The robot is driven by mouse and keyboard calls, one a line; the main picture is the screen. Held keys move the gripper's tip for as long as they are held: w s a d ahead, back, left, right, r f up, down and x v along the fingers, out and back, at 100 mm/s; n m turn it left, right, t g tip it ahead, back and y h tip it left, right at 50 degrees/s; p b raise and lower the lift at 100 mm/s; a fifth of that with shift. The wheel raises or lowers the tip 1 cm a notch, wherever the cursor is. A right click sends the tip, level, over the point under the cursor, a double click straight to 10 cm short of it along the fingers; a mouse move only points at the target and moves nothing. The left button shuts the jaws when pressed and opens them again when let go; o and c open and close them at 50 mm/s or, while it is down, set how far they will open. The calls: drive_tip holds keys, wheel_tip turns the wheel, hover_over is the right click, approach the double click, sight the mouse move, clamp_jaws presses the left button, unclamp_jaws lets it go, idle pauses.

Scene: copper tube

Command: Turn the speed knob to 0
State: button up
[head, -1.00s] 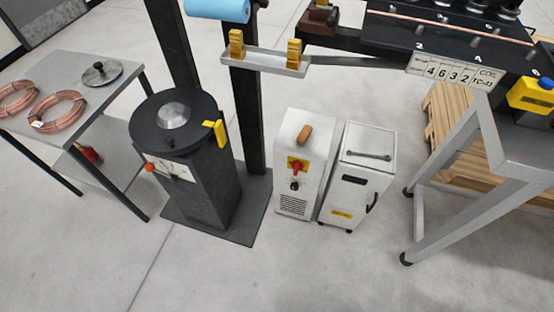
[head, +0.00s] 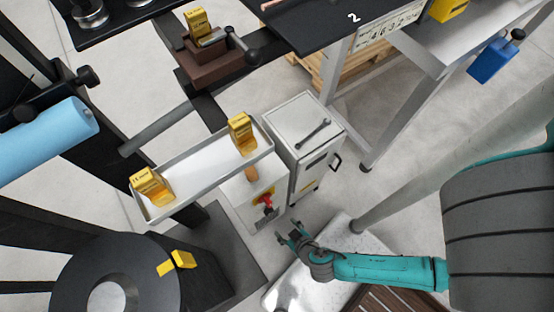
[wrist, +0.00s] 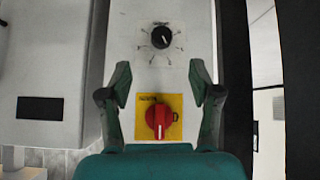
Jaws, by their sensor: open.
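In the wrist view, a small black knob (wrist: 161,36) sits on a pale dial plate with marks around it. It may be the speed knob; I cannot read the lettering or the knob's setting. A red rotary switch (wrist: 158,117) on a yellow plate is on the same white panel, nearer my gripper in that picture. My gripper (wrist: 160,74) is open and empty, its fingertips to either side between knob and switch. In the head view, my gripper (head: 288,233) is in front of the white cabinet (head: 236,196), beside the red switch (head: 265,200).
A white tray (head: 195,178) with yellow blocks overhangs the cabinet. A second white cabinet (head: 300,118) with a wrench on top stands to the right. A dark round-topped stand (head: 75,275) is at lower left. A grey table frame (head: 350,100) rises farther right.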

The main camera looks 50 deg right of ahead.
sight(270, 213)
drive_tip(key=shift+m+h, duration=0.4)
drive_tip(key=shift+h, duration=0.1)
drive_tip(key=shift+w+a+r+x, duration=0.15)
drive_tip(key=shift+w+a+x, duration=0.05)
drive_tip(key=shift+x, duration=2.05)
drive_tip(key=shift+w+a+r+x, duration=0.15)
drive_tip(key=shift+w+a+x, duration=0.1)
drive_tip(key=shift+x, duration=2)
drive_tip(key=shift+w+a+r+x, duration=0.1)
drive_tip(key=shift+w+a+x, duration=0.1)
drive_tip(key=shift+x, duration=2.05)
drive_tip(key=c, duration=1.1)
drive_tip(key=shift+c, duration=0.2)
drive_tip(key=shift+a+h, duration=0.1)
drive_tip(key=shift+h, duration=0.2)
